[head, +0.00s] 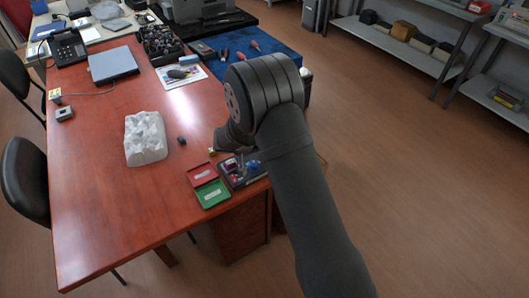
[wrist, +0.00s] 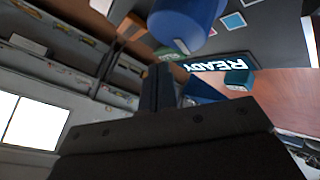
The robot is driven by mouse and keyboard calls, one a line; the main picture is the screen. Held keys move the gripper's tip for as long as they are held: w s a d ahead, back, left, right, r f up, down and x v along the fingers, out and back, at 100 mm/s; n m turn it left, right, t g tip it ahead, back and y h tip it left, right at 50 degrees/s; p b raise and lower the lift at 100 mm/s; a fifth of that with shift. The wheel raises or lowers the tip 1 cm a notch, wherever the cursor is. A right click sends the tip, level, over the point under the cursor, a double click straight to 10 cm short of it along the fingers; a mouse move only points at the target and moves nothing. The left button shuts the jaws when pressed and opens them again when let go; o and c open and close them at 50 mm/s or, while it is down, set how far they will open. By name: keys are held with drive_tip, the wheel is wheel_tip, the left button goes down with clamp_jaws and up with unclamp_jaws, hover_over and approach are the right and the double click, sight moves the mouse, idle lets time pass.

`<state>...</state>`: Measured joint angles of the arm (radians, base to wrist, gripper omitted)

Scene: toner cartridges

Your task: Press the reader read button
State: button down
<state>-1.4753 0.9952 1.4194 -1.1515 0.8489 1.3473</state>
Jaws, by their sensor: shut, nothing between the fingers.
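The dark reader (head: 240,182) sits at the table's right edge, with blue and red parts on top, partly hidden by my arm. I cannot tell which part is the read button. My gripper (wrist: 160,75) is shut and empty, close to the reader, its tips near the display and the cylinder. Its fingertips are hidden in the head view. Whether they touch anything is unclear.
A red tray (head: 201,174) and a green tray (head: 212,194) lie left of the reader. A white moulded tray (head: 145,140) and a small dark piece (head: 182,140) lie further left. Tools lie on a blue mat (head: 285,58) behind. The table's front left is clear.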

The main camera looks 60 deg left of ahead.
drive_tip(key=shift+f, duration=0.4)
idle(0.8)
drive_tip(key=shift+r, duration=0.85)
drive_tip(key=shift+r, duration=2.5)
wheel_tip(320, 180, up, 4)
drive_tip(key=shift+f, duration=0.1)
drive_tip(key=shift+f, duration=0.15)
